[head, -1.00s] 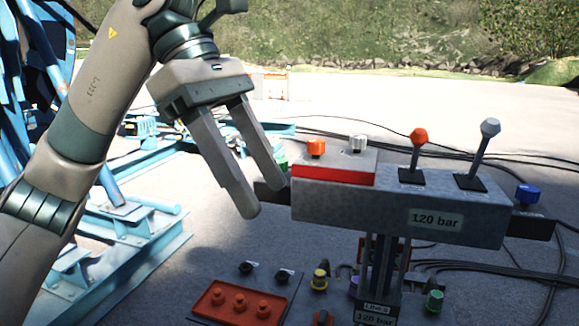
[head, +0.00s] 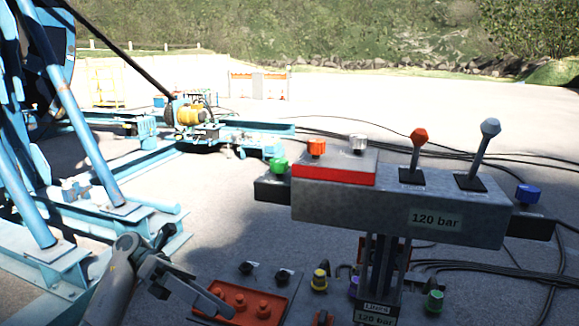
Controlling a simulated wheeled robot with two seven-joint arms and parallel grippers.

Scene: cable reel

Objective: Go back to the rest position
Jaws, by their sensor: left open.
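My left gripper (head: 205,298) is low in the head view, left of the control console and near its lower red panel. It is small and seen at an angle, with its fingers pointing down to the right. It is open, and I see nothing between its fingers. My right gripper is not in view.
The lower red panel (head: 240,303) with several buttons lies in front of the gripper. A blue steel reel frame (head: 90,150) stands at the left. Black cables (head: 480,268) run over the ground at the right. Open pavement (head: 400,95) lies behind the console.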

